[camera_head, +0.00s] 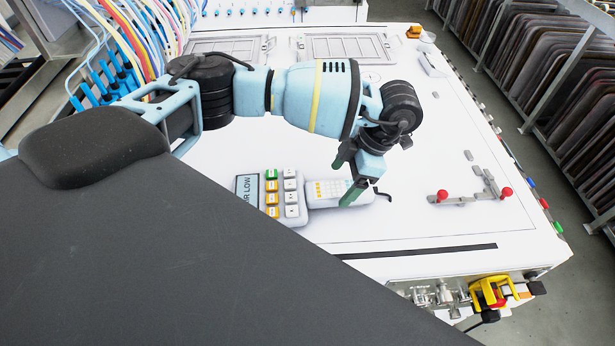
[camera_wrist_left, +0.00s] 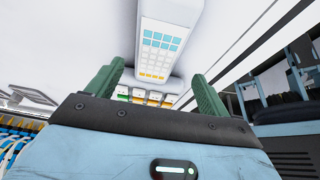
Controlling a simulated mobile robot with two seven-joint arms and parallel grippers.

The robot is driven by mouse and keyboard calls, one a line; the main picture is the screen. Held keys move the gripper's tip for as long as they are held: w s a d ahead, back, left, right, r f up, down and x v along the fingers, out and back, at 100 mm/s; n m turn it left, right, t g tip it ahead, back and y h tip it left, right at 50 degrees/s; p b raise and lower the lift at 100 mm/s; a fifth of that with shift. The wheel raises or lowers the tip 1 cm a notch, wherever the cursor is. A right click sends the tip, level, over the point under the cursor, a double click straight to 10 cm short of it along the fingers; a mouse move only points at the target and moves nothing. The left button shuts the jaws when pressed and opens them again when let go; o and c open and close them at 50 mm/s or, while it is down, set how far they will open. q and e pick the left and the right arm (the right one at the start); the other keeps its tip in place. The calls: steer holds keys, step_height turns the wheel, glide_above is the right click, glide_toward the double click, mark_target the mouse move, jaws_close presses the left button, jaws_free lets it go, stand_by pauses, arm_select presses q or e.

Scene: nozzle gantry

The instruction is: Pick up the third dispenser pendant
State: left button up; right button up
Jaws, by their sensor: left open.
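A white dispenser pendant (camera_head: 326,190) with small yellow and pale buttons lies on the white table, right of a button panel. Its right end is partly behind my left gripper (camera_head: 350,186). In the left wrist view the pendant (camera_wrist_left: 164,40) extends up the picture, with blue and orange buttons facing the camera. My left gripper (camera_wrist_left: 156,82) has its two green fingers spread apart, with nothing held between them. The fingers are close to the pendant; whether they touch it I cannot tell. No other pendant is clearly seen. My right gripper is not in view.
The button panel (camera_head: 271,195) has a display and coloured keys. Grey fittings with red knobs (camera_head: 442,196) stand on the right of the table. A yellow-handled device (camera_head: 490,292) is at the front edge. Blue connectors and hoses (camera_head: 125,65) crowd the back left.

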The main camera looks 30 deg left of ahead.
mark_target(332, 189)
arm_select(q)
steer(key=x, duration=0.4)
steer(key=shift+w+a, duration=0.2)
steer(key=shift+a, duration=0.1)
steer(key=shift+s+a+f, duration=0.1)
steer(key=shift+s+f, duration=0.05)
steer(key=shift+f, duration=0.35)
steer(key=c, duration=1.5)
steer(key=shift+r, duration=0.15)
step_height(332, 189, up, 4)
steer(key=shift+f, duration=0.2)
steer(key=s+d, duration=0.3)
steer(key=d, duration=0.1)
steer(key=s+d, duration=0.4)
steer(key=s+d+r, duration=0.1)
steer(key=s+d, duration=0.2)
steer(key=d, duration=0.1)
steer(key=shift+s+d+r, duration=0.1)
steer(key=shift+s, duration=0.1)
